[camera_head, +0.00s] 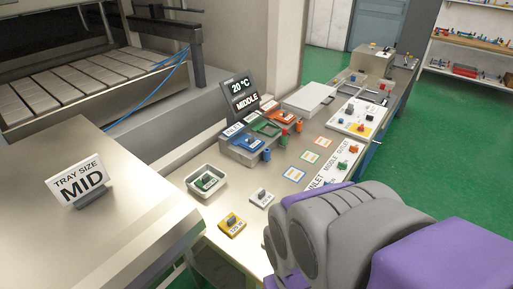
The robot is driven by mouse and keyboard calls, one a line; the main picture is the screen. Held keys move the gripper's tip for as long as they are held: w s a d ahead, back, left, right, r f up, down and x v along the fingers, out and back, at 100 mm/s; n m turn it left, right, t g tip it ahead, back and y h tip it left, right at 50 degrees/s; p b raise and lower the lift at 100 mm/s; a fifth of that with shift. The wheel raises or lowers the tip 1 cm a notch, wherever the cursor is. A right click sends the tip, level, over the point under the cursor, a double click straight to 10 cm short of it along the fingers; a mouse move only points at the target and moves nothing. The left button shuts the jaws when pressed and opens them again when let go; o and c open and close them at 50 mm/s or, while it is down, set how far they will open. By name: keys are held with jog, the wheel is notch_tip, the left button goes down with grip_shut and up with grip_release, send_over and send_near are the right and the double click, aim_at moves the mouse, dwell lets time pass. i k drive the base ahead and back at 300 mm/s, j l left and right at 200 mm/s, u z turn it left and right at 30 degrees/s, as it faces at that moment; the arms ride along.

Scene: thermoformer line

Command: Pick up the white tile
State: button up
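A white tile (262,199) with a small grey knob on top lies flat on the light bench top, near its front edge. A yellow tile (233,224) with a similar knob lies to its left and nearer. My grey and purple arm fills the lower right, close to the right of the white tile. The fingers of my gripper do not show.
A white tray (206,182) holding a green-topped piece stands left of the white tile. Colored blocks and a display (241,96) reading 20 °C and MIDDLE stand behind. A MID sign (80,182) stands on the left metal table (130,215).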

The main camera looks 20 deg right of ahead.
aim_at(261, 197)
jog(key=i+j+z, duration=0.2)
jog(key=z, duration=0.15)
jog(key=i+j+z, duration=0.15)
jog(key=j+z, duration=0.2)
